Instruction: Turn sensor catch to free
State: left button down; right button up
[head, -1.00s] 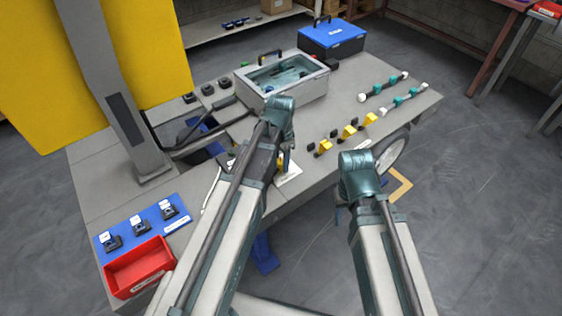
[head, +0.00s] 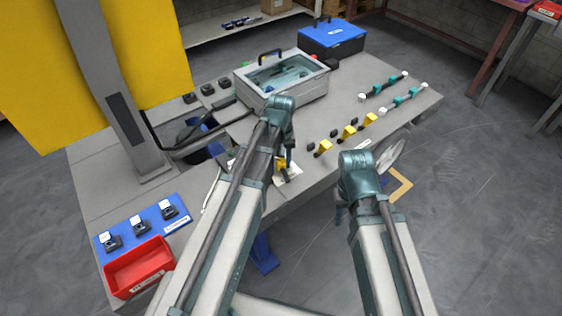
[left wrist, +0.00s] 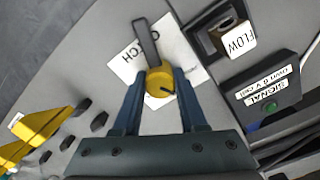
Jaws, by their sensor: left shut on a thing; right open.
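The sensor catch (left wrist: 160,84) is a yellow round knob with a dark mark and a grey lever (left wrist: 146,42) pointing up in the left wrist view. It sits on a white card (left wrist: 128,66) whose lettering is partly covered. My left gripper (left wrist: 158,88) is shut on the knob, one finger on each side. In the head view the yellow catch (head: 281,166) shows beside my left gripper (head: 287,162), near the table's front edge. A dark holder with a part labelled FLOW (left wrist: 238,40) stands to the right. My right gripper (head: 340,214) is open, away from the catch; its fingers are mostly hidden.
Yellow parts (head: 347,133) stand along the table edge.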

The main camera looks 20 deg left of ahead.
aim_at(281, 161)
pick_arm(q)
jog(key=shift+n, duration=1.9)
jog(key=shift+c, duration=2.3)
grip_release()
jog(key=shift+r, duration=0.15)
notch_tip(281, 161, up, 14)
jog(key=p, duration=1.3)
jog(key=shift+f+p, duration=0.25)
jog(key=shift+p, duration=0.15)
